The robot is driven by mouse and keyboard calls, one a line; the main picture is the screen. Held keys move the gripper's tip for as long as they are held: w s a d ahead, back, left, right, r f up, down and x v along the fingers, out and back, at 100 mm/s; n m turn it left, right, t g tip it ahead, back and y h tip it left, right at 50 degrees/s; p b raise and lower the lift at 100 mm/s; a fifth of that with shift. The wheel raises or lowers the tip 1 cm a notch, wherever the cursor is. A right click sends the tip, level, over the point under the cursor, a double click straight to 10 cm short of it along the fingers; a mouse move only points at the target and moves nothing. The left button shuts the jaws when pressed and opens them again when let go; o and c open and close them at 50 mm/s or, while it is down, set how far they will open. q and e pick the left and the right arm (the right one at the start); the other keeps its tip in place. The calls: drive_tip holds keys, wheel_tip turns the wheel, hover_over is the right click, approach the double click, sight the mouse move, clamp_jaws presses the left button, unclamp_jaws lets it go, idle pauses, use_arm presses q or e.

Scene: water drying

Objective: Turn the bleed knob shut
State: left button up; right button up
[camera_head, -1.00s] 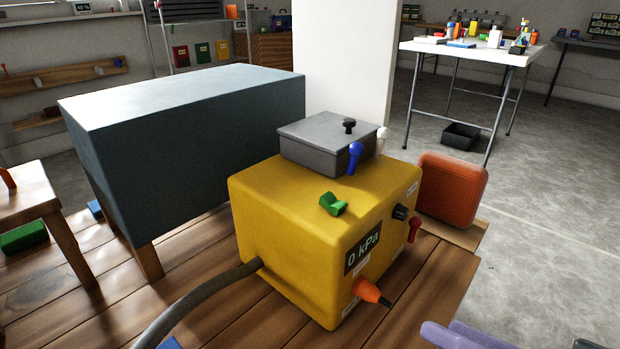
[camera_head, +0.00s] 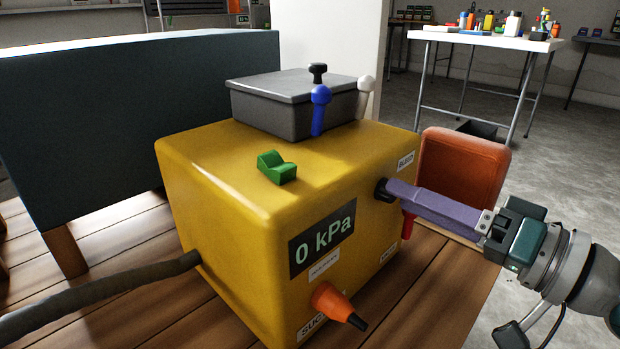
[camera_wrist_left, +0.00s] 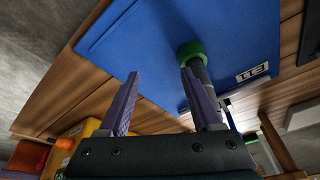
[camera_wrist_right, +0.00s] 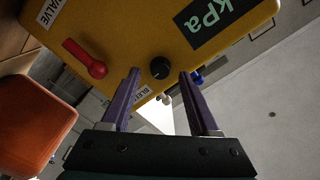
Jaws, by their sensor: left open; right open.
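The bleed knob (camera_head: 382,190) is a small black knob on the right face of the yellow box (camera_head: 230,250), below a partly covered label. The box's display reads 0 kPa. My right gripper (camera_head: 394,189) reaches in from the right with its fingertips at the knob. In the right wrist view the knob (camera_wrist_right: 160,68) sits between the spread tips of my right gripper (camera_wrist_right: 159,74), with a gap on each side. My left gripper (camera_wrist_left: 158,75) shows only in the left wrist view, open, above a blue panel (camera_wrist_left: 150,45) and a green-collared grey rod (camera_wrist_left: 192,55).
A red lever (camera_head: 408,225) sits just below the bleed knob. An orange nozzle (camera_head: 330,300) sticks out of the front. A grey lidded box (camera_head: 290,105) and a green rocker (camera_head: 277,167) are on top. An orange-red case (camera_head: 465,170) stands behind my right fingers.

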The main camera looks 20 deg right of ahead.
drive_tip(key=shift+w+a, duration=0.25)
drive_tip(key=shift+w, duration=0.3)
drive_tip(key=shift+c, duration=0.2)
clamp_jaws()
